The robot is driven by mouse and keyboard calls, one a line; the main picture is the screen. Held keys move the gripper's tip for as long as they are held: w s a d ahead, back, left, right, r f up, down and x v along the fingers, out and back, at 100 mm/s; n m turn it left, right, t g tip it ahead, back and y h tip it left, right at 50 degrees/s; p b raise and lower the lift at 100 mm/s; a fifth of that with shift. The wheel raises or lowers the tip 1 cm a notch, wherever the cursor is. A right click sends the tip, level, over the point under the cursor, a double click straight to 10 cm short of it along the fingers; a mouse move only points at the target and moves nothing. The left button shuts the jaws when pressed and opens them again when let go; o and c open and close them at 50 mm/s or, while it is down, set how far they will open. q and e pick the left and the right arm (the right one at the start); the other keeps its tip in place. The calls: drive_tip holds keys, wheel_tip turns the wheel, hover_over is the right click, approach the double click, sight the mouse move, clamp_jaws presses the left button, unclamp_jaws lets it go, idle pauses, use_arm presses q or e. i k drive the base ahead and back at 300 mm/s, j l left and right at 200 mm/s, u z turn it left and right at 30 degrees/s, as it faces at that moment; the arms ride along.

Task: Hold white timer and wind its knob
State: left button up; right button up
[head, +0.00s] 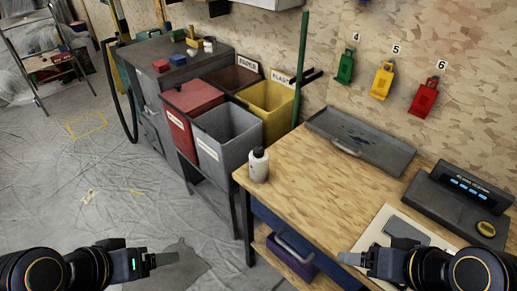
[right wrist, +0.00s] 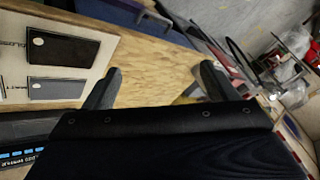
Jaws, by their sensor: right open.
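I cannot make out a white timer or its knob in either view. My left gripper (head: 160,260) is over the sheeted floor at the lower left, apart from anything. Its fingers line up in the head view, so their gap is hidden. My right gripper (head: 350,258) is above the near part of the wooden workbench (head: 305,180), beside a pale board. In the right wrist view my right gripper (right wrist: 157,85) has its two fingers wide apart with nothing between them.
A white bottle (head: 258,165) stands at the bench's left corner. A grey tray (head: 360,140) lies along the wall. A dark device with a blue display (head: 468,186) and a round yellow item (head: 486,229) are at right. Bins (head: 228,135) stand left of the bench.

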sight(258, 151)
drive_tip(key=i+j+z, duration=0.2)
drive_tip(key=j+z, duration=0.25)
drive_tip(key=i+j+z, duration=0.2)
drive_tip(key=j, duration=0.25)
drive_tip(key=j+z, duration=0.25)
drive_tip(key=i+j, duration=0.05)
drive_tip(key=j, duration=0.05)
